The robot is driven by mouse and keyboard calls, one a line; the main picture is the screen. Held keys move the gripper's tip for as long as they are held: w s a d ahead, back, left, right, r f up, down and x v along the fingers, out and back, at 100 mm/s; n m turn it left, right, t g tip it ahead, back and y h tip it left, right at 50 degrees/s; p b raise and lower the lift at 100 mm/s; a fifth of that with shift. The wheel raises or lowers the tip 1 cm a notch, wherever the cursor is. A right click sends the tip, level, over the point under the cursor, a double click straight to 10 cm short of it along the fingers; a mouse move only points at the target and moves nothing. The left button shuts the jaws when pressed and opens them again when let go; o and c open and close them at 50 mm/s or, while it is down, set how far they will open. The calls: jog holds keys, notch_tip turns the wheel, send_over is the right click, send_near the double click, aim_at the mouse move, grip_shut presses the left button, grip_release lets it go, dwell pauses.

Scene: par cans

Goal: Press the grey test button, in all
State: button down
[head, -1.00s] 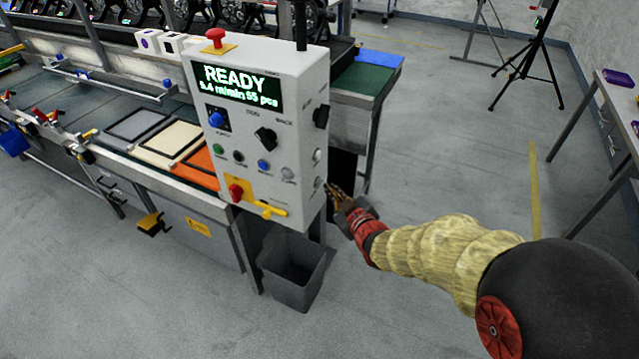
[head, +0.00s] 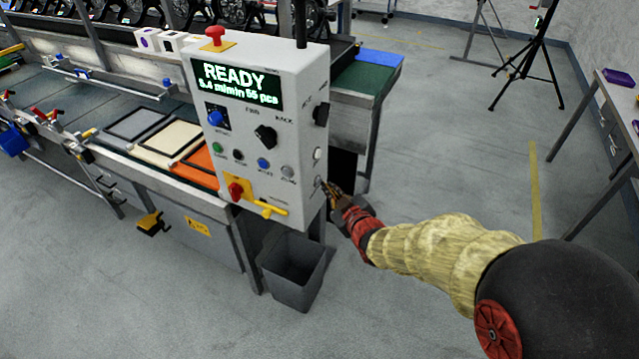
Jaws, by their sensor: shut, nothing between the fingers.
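A light grey control box (head: 215,135) stands over the bench edge, its lit screen (head: 238,86) reading READY. A round grey button (head: 288,172) ends the row on its front face, right of a blue button (head: 263,163). Two small pale round controls sit on its right side face, an upper one (head: 317,153) and a lower one (head: 317,181). The labels are too small to read, so I cannot tell which is the test button. My gripper (head: 326,186) is shut and empty, its tips at the lower side control. I cannot tell whether they touch it.
A red mushroom button (head: 215,36) tops the box. A red knob (head: 236,190) and yellow lever (head: 262,208) are low on its front; black knobs are on the front (head: 265,136) and side (head: 320,115). A grey bin (head: 292,280) stands below.

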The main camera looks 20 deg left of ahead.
jog(key=shift+a+b, duration=0.3)
jog(key=shift+a, duration=0.15)
dwell(0.7)
jog(key=shift+d, duration=0.9)
jog(key=d, duration=0.5)
jog(key=shift+s+p, duration=0.2)
jog(key=shift+p, duration=0.2)
dwell(0.7)
